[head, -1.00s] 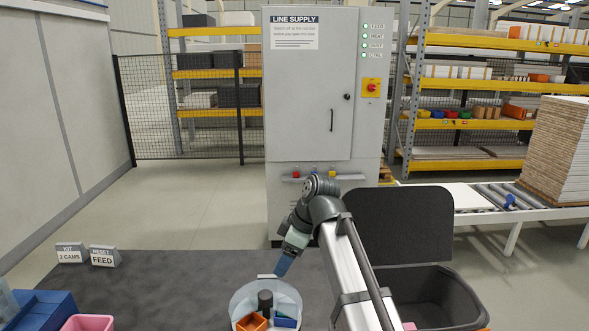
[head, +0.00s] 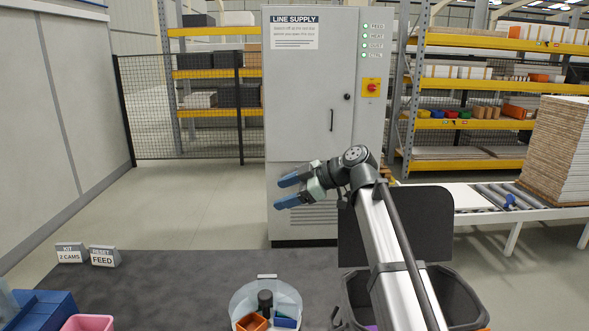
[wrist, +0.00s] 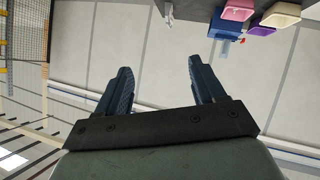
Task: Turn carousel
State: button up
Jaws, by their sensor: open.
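The carousel (head: 243,300) is a round, clear-walled tray on the dark mat at the bottom centre of the head view. It has a black central post (head: 265,298), a pale tab (head: 267,276) at its far rim, and an orange bin (head: 252,323) and a blue bin (head: 285,322) inside. My gripper (head: 281,192) is open with nothing between its blue fingers. It is raised clear of the carousel, pointing left in front of the grey cabinet. The wrist view shows both fingers apart (wrist: 160,66). The carousel is not clearly visible there.
Small KIT (head: 70,252) and FEED (head: 104,256) signs stand on the mat's left. A dark open bin (head: 455,300) is at right, partly behind my arm. The mat between signs and carousel is clear.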

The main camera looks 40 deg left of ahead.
jog(key=w+r+y, duration=0.2)
jog(key=w+r, duration=0.1)
jog(key=r, duration=0.2)
jog(key=shift+w+a+r+n+g+y, duration=0.2)
jog(key=shift+r+n+g+y, duration=0.1)
jog(key=shift+n, duration=0.1)
jog(key=shift+f, duration=0.1)
jog(key=s+a+f+n+h, duration=0.1)
jog(key=s+a+f, duration=0.1)
jog(key=s+a, duration=0.35)
jog(key=s+a+f+n+g+h, duration=0.1)
jog(key=s+a+f+h, duration=0.15)
jog(key=s, duration=0.55)
jog(key=s+a+f+n+h, duration=0.1)
jog(key=s+a+f, duration=0.2)
jog(key=s, duration=0.4)
jog(key=m+t+h, duration=0.7)
jog(key=m+h, duration=0.2)
send_over(265, 295)
notch_tip(265, 295, down, 10)
jog(key=shift+m, duration=0.3)
notch_tip(265, 295, down, 14)
jog(key=shift+r, duration=0.1)
